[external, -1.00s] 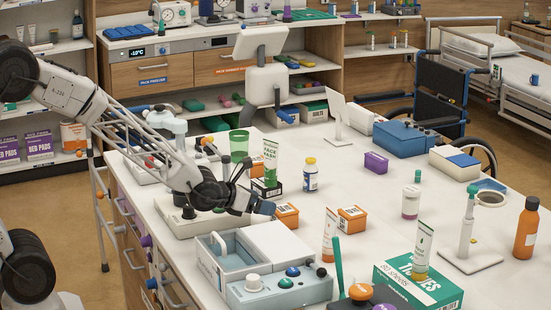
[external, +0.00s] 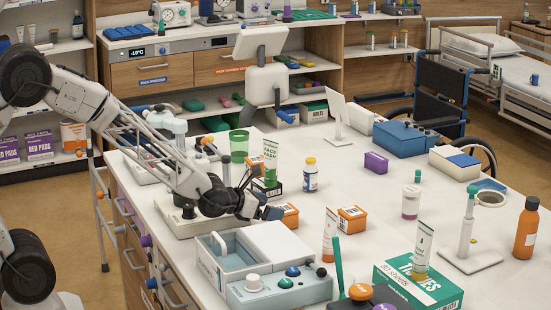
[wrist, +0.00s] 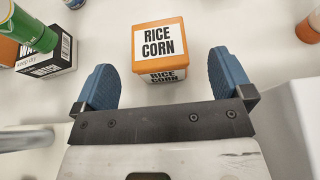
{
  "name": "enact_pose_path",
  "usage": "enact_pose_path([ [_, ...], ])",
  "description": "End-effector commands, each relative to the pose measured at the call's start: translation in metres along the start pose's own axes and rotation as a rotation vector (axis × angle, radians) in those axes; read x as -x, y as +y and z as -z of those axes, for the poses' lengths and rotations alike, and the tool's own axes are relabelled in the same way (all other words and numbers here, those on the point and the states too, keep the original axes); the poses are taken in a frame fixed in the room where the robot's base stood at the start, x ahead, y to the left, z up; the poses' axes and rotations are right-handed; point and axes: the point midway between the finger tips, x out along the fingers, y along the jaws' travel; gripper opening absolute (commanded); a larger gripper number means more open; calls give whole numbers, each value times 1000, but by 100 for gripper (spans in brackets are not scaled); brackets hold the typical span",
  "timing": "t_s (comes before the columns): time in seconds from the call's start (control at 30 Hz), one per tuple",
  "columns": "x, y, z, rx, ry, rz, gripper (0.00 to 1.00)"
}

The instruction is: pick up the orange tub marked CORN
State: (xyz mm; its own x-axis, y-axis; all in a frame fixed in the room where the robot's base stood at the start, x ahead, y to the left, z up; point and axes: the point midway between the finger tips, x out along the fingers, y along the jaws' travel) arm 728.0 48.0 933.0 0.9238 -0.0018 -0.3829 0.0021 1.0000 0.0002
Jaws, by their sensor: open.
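An orange tub with white labels (wrist: 160,48) reads RICE CORN on its top and front in the wrist view. It lies ahead of my gripper (wrist: 165,82), roughly centred between the two blue fingers, with its near face about level with the fingertips. My gripper is open and empty. In the external view my gripper (external: 270,212) is close to the nearer orange tub (external: 289,215), partly covering it. A second orange tub (external: 351,219) stands farther right on the counter; its label is too small to read.
A black-and-white box (wrist: 45,58) with a green tube (wrist: 22,28) stands left of the tub. A white-and-blue bottle (external: 310,176) stands behind it. An orange-and-white tube (external: 329,236) is to the right. A pale blue tray (external: 223,262) sits in front.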

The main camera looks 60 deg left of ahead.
Motion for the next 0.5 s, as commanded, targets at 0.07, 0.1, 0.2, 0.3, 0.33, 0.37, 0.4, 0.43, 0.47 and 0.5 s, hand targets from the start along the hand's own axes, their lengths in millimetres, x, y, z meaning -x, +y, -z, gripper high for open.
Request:
enact_pose_path([
  [0.07, -3, 0, 0, 0, 0, 0, 98],
  [0.1, -4, 0, 0, 0, 0, 0, 98],
  [0.2, -5, 0, 0, 0, -1, 0, 98],
  [0.3, -5, 0, 0, 0, -1, 0, 98],
  [0.33, -5, 0, 0, 0, -1, 0, 98],
  [0.37, -5, 0, 0, 0, -1, 0, 98],
  [0.4, -5, 0, 0, 0, 0, 0, 98],
  [0.43, -5, 0, 0, 0, 0, 0, 98],
  [0.47, -5, 0, 0, 0, 0, 0, 98],
  [0.5, -6, 0, 0, 0, 0, 0, 98],
])
